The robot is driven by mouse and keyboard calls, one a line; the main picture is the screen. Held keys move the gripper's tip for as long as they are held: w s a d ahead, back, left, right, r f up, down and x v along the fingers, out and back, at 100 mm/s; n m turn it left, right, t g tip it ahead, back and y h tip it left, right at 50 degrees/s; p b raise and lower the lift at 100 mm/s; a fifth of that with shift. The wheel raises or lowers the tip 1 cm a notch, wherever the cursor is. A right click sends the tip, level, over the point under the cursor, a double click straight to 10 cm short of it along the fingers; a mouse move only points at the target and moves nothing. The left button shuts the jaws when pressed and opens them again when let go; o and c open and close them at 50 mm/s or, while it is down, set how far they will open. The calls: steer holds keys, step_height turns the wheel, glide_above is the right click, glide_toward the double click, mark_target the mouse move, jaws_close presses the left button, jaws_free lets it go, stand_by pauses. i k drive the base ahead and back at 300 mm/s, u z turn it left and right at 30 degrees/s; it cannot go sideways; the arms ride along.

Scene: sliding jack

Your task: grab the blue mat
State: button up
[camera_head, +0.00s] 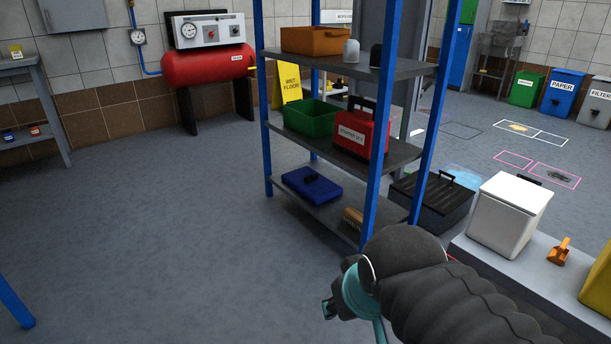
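A flat, thick blue piece (308,188), the only mat-like blue thing I can make out, lies on the bottom shelf of the blue-framed rack. A small dark piece sits on top of it; I cannot tell whether it is a handle or a separate object. My gripper (328,309) is at the lower middle, at the end of my dark sleeved arm with a teal ring. It is in front of the rack and well apart from the blue piece. Its fingers are small and mostly turned away, so their opening is unclear.
The rack's blue posts (376,150) frame the shelves. A brush (353,217) lies right of the blue piece. A green crate (311,118) and red case (360,132) stand above. A white bin (508,214) stands at right. The floor left of the rack is clear.

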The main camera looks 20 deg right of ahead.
mark_target(318, 189)
steer(key=u, duration=0.05)
steer(key=i, duration=0.1)
steer(key=z, duration=2)
steer(key=i, duration=0.9)
steer(key=u, duration=2.55)
steer(key=i, duration=1.65)
